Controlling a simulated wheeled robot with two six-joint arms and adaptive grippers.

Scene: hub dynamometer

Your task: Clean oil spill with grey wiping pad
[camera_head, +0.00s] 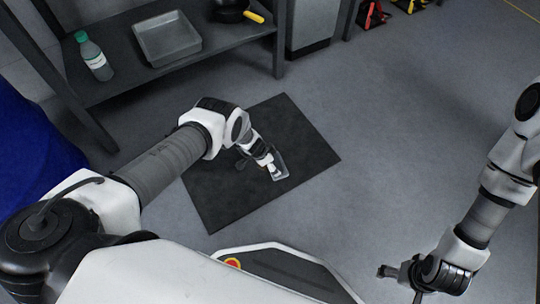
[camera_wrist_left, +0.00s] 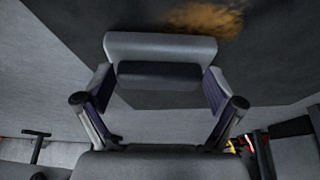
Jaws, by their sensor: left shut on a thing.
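My left gripper (camera_head: 266,160) is low over the dark floor mat (camera_head: 225,200), shut on the grey wiping pad (camera_head: 281,173). In the left wrist view the fingers (camera_wrist_left: 158,90) clasp both sides of the pad (camera_wrist_left: 160,46), which has a black block across it. The brown-orange oil spill (camera_wrist_left: 206,17) shows on the mat just beyond the pad's upper edge. In the head view my gripper and arm mostly hide the spill. I cannot tell whether the pad touches the mat. My right gripper (camera_head: 402,283) is open and empty above the bare floor at lower right.
Red and yellow tools stand at the top right. The floor right of the mat is clear.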

